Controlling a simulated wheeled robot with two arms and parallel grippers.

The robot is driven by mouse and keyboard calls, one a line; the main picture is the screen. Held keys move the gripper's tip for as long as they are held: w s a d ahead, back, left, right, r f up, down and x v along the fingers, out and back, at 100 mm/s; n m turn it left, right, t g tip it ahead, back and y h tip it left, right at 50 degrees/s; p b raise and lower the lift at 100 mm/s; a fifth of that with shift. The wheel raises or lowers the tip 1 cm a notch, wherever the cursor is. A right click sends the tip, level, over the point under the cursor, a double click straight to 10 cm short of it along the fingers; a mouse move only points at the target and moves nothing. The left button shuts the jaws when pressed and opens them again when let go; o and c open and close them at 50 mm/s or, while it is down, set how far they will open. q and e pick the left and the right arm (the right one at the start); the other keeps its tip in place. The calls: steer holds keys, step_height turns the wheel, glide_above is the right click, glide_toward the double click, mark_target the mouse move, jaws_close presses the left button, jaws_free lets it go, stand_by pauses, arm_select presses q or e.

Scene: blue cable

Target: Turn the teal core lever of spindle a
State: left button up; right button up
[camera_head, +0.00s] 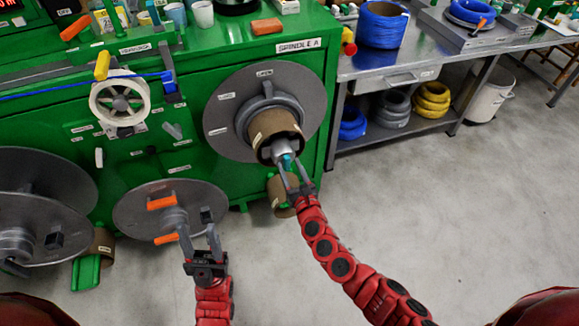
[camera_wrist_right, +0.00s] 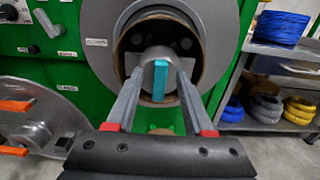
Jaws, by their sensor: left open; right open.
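Spindle A is the large grey disc (camera_head: 226,108) on the green machine, under a "SPINDLE A" label (camera_head: 298,45). A brown cardboard core (camera_head: 271,125) sits around its grey hub (camera_head: 281,147). The teal core lever (camera_head: 287,162) is on the hub's front end; in the right wrist view the lever (camera_wrist_right: 160,80) stands upright. My right gripper (camera_head: 294,172) is open at the hub, its fingers on either side of the lever with visible gaps. I cannot tell whether they touch the hub. My left gripper (camera_head: 199,240) is open and empty in front of the lower disc.
The lower grey disc (camera_head: 135,214) has orange handles (camera_head: 162,202) near my left gripper. A white wheel (camera_head: 119,102) carries blue cable at upper left. A metal bench (camera_head: 400,70) with cable coils stands right. The floor at right is clear.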

steer(key=shift+w+a, duration=0.15)
steer(key=shift+w, duration=0.3)
jaws_close()
